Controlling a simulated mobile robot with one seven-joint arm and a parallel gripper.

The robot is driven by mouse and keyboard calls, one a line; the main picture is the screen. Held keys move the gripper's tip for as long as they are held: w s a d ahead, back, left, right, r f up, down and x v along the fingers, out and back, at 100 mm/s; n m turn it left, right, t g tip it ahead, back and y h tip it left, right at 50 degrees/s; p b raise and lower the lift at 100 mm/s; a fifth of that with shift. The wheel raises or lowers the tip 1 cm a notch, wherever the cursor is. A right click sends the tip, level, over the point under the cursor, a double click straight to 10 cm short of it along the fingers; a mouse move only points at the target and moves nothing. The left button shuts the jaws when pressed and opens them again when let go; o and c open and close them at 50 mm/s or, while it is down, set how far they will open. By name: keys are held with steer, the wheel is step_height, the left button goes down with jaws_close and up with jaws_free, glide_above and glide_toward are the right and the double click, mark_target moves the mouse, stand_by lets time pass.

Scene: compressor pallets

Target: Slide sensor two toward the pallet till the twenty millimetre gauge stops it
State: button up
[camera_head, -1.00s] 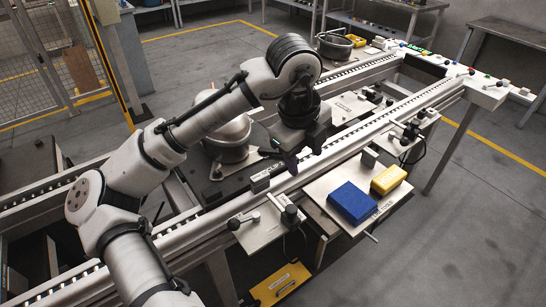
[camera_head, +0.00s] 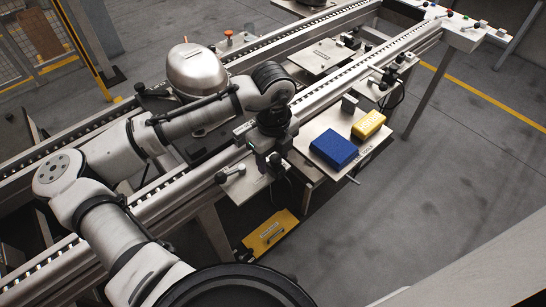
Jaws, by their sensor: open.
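My gripper (camera_head: 268,163) points down at the near sensor bracket plate (camera_head: 246,187), beside the conveyor's near rail. Its fingers look open, and the arm hides most of the sensor there, so contact cannot be told. A lever with a round knob (camera_head: 222,176) stands on that plate's left part. A second sensor bracket (camera_head: 389,77) stands farther right along the rail. No number is legible on either. The pallet is largely hidden by the arm, below the silver compressor dome (camera_head: 197,68). A small grey block (camera_head: 349,103) stands on the tool plate; whether it is the gauge cannot be told.
The tool plate (camera_head: 330,172) right of my gripper carries a blue box (camera_head: 334,148) and a yellow box (camera_head: 368,125). The near rail (camera_head: 330,88) runs behind. Open floor lies at right.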

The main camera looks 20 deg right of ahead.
steer(key=shift+f, duration=0.65)
steer(key=c, duration=1.1)
